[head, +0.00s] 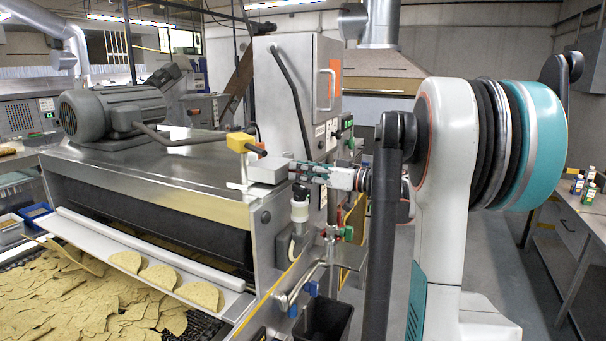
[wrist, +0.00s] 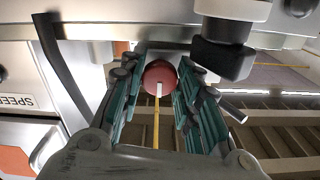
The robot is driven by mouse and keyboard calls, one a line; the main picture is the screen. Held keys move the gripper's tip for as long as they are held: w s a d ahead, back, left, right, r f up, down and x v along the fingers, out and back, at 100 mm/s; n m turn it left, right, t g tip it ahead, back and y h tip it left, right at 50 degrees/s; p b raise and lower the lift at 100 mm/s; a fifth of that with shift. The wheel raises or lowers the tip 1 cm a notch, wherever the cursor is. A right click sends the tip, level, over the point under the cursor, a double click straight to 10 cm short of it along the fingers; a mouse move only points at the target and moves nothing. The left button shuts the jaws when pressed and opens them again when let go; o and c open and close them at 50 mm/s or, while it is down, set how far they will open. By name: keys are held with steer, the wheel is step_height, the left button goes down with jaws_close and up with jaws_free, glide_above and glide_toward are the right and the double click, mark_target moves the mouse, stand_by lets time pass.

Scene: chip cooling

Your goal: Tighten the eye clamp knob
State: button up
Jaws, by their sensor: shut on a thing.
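The knob (wrist: 160,74) is round and dark red, and in the wrist view it sits between my two teal fingers, near their tips. My gripper (wrist: 159,80) is shut on it. In the head view my gripper (head: 296,171) reaches left from my arm to the machine's near corner, beside a grey block (head: 267,169). The knob is hidden behind the fingers there. A white and black sensor-like fitting (head: 299,207) hangs just below my gripper; it also shows close to the right finger in the wrist view (wrist: 222,55).
Pipes and valves (head: 330,237) lie below. Chips (head: 90,300) cover the belt at left.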

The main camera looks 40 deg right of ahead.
stand_by(0.3)
steer(key=o, duration=1.1)
steer(key=shift+c, duration=0.2)
steer(key=v, duration=1.2)
steer(key=shift+f, duration=0.1)
